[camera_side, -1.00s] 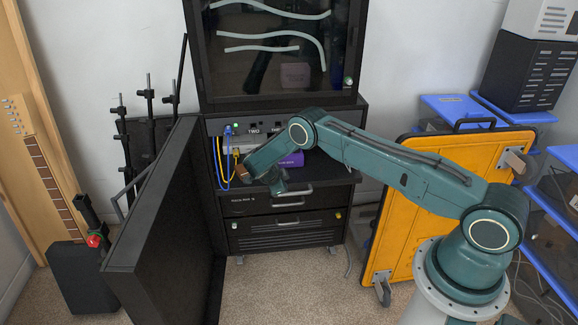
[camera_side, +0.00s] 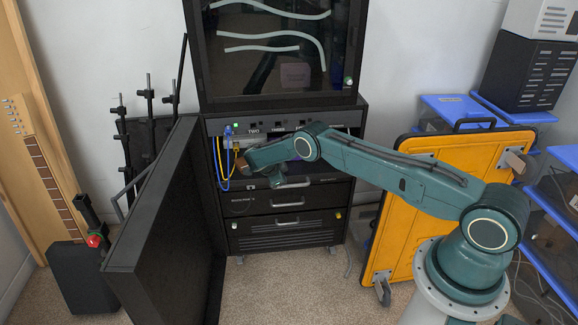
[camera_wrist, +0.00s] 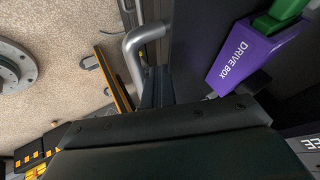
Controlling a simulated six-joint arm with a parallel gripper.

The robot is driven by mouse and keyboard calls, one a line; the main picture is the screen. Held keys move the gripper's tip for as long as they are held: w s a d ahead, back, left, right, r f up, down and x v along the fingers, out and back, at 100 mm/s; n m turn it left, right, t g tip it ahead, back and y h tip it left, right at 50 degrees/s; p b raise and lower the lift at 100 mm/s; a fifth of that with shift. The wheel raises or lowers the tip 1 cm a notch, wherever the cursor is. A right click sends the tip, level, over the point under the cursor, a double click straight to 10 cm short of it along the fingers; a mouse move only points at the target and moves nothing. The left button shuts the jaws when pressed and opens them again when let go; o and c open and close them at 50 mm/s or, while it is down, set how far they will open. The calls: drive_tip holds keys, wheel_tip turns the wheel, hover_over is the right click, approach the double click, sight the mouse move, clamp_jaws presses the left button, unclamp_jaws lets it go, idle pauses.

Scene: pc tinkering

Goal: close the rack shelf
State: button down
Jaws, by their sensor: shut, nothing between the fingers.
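The rack shelf (camera_side: 328,180) is the dark pull-out shelf below the white port panel, with a silver handle (camera_side: 297,184) on its front. Its front now sits close to the rack face; I cannot tell whether it is flush. The wrist view shows the silver handle (camera_wrist: 148,38) and a purple drive box (camera_wrist: 250,58) with a green part on top. In the side view my arm hides most of the drive box. My gripper (camera_side: 277,181) is shut and empty, at the shelf front just left of the handle. Its contact with the shelf is partly hidden.
The rack door (camera_side: 155,225) stands open at left. Blue and yellow cables (camera_side: 222,165) hang by the rack's left side. Two drawers (camera_side: 290,218) lie below the shelf. A yellow case (camera_side: 400,215) stands at right. Carpet in front is clear.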

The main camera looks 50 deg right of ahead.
drive_tip(key=shift+r, duration=0.15)
drive_tip(key=v, duration=0.9)
drive_tip(key=shift+a+r, duration=0.25)
drive_tip(key=shift+a, duration=0.05)
drive_tip(key=s+d, duration=0.4)
drive_tip(key=s, duration=0.3)
drive_tip(key=s+d, duration=0.4)
drive_tip(key=s, duration=0.3)
drive_tip(key=shift+s+d, duration=0.3)
drive_tip(key=shift+s, duration=0.1)
approach(328, 178)
wheel_tip(328, 178, down, 4)
drive_tip(key=s, duration=0.2)
drive_tip(key=shift+w+d+r, duration=0.1)
drive_tip(key=shift+w+d, duration=0.45)
drive_tip(key=shift+d, duration=0.15)
drive_tip(key=shift+w+d+r, duration=0.1)
drive_tip(key=shift+w+d, duration=0.45)
drive_tip(key=shift+d, duration=0.15)
